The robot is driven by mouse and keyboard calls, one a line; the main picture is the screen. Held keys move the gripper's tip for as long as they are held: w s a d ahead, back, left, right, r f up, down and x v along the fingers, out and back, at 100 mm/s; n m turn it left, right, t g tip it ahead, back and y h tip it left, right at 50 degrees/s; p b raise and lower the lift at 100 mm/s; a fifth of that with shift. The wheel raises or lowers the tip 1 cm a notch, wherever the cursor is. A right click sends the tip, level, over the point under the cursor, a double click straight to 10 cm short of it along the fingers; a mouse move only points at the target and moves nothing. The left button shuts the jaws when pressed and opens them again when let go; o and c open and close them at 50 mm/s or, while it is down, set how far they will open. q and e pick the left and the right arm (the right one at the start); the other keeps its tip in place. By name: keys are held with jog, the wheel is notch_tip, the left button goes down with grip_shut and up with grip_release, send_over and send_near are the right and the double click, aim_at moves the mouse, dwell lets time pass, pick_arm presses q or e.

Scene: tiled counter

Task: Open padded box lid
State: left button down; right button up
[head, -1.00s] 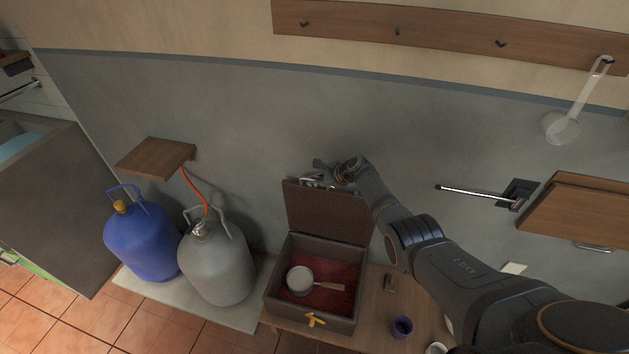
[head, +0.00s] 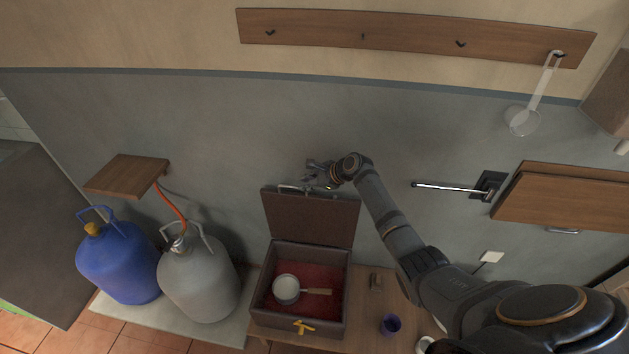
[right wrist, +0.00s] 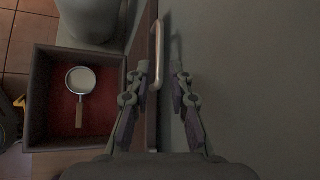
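The padded box (head: 255,300) stands on a wooden surface with its red inside showing. Its brown lid (head: 310,218) is raised, standing upright at the back of the box. A metal handle (head: 292,188) is on the lid's top edge; it also shows in the right wrist view (right wrist: 155,45). My right gripper (head: 312,175) is at the lid's top edge, by the handle. In the right wrist view its fingers (right wrist: 160,72) are apart, with the end of the handle close to the left finger; contact is unclear. My left gripper is not in view.
A round pale pan-like item (head: 286,289) with a wooden handle lies in the box. A blue gas bottle (head: 118,265) and a grey one (head: 198,280) stand left. A purple cup (head: 390,325) is right of the box. A metal bar (head: 445,187) projects from the wall.

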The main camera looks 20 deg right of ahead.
jog(key=v, duration=0.4)
jog(key=shift+s+r, duration=0.1)
